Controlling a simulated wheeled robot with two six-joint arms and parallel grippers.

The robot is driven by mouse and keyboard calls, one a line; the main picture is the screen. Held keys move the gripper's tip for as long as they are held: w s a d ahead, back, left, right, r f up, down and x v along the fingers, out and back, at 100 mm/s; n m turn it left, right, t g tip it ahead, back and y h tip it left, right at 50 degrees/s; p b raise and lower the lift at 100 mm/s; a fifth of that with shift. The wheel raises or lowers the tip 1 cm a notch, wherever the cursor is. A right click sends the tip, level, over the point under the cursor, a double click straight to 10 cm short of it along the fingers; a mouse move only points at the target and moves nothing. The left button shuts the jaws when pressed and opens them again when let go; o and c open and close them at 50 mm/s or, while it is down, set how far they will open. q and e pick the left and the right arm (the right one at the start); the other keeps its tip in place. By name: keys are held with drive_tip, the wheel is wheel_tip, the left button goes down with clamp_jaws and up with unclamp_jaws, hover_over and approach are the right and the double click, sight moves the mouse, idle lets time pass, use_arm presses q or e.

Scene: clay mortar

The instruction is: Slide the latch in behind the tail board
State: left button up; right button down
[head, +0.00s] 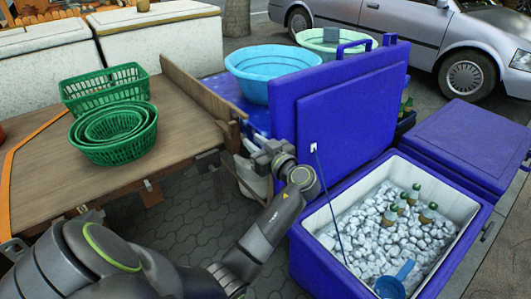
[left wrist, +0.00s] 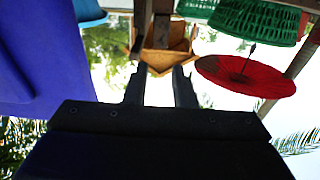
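The tail board (head: 200,92) is a long brown plank standing on edge along the right side of the wooden cart bed (head: 50,180). My left gripper (head: 243,158) is at the plank's near end, with its fingers pointing left toward the cart corner. In the left wrist view the two dark fingers (left wrist: 160,80) stand apart, with a wooden post (left wrist: 163,32) and lighter wood beyond the gap. I see nothing clearly held. I cannot tell the latch apart from the dark wooden parts at the corner. My right gripper is not in view.
Green baskets (head: 116,130) sit on the cart bed. A blue cooler (head: 470,215) with ice and bottles, its lid (head: 345,100) upright, stands close to the right of my left arm. A light-blue basin (head: 265,70) is behind. Paving (head: 170,225) below the cart is clear.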

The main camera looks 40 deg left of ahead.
use_arm(q)
drive_tip(key=shift+v, duration=2.4)
